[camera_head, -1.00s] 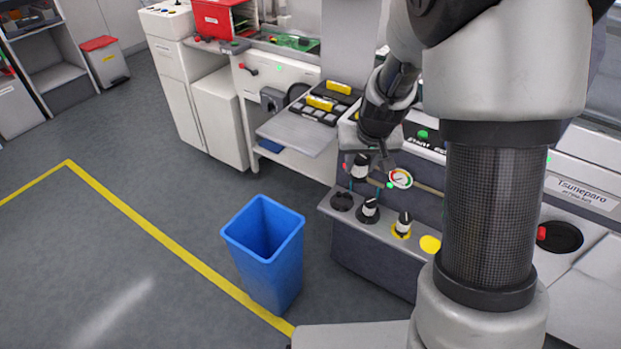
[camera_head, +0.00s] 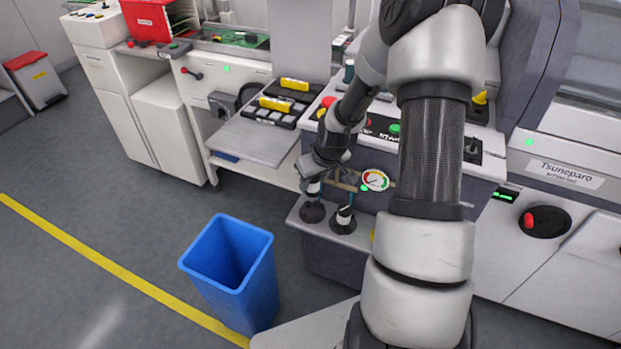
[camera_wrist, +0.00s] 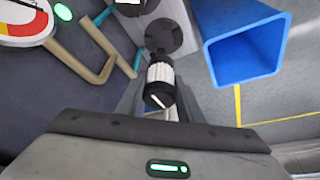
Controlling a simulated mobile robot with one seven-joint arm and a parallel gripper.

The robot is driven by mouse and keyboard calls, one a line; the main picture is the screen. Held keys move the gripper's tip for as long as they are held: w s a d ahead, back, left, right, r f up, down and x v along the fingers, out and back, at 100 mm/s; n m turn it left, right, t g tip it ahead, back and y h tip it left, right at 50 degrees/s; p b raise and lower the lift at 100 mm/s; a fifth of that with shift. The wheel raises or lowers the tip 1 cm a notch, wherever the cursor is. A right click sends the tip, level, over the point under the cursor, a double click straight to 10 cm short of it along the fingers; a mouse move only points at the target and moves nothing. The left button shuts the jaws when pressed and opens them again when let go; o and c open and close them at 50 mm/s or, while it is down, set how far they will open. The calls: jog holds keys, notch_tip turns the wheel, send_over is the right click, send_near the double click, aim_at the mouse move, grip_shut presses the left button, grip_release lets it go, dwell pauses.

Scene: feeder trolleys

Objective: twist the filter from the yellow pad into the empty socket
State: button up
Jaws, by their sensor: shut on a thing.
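My gripper (camera_head: 313,180) is shut on a filter (camera_head: 312,191) with a black cap and a white body. In the wrist view the held filter (camera_wrist: 160,73) points away from the camera, toward the dark round socket (camera_wrist: 163,36). In the head view that socket (camera_head: 312,212) lies directly below the filter, at the left end of the grey ledge. I cannot tell whether the filter's lower end touches it. A second filter (camera_head: 344,219) stands upright on the ledge just to the right. A sliver of yellow (camera_head: 372,235) shows at my arm's edge; my arm hides the rest there.
A round gauge (camera_head: 375,181) and a tan bar or pipe (camera_head: 343,186) are close to the right of my gripper. A blue bin (camera_head: 232,268) stands on the floor in front of the ledge. A grey shelf (camera_head: 250,140) with yellow items behind it is at the upper left.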

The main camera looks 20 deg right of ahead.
jog(key=shift+f+b, duration=3.3)
jog(key=shift+f, duration=1.4)
jog(key=shift+s+n+g+y+p, duration=0.15)
jog(key=shift+n+y+p, duration=0.25)
jog(key=shift+n+p, duration=0.5)
jog(key=shift+n+g+y+p, duration=0.25)
jog(key=shift+n+y+p, duration=0.25)
jog(key=shift+n, duration=0.6)
jog(key=shift+f+n+g+p, duration=0.1)
jog(key=shift+n+g+p, duration=0.2)
jog(key=shift+n+p, duration=0.75)
jog(key=shift+f+n+y, duration=0.1)
jog(key=shift+n+y, duration=0.2)
jog(key=shift+n, duration=0.15)
jog(key=shift+s, duration=0.1)
jog(key=shift+d, duration=0.1)
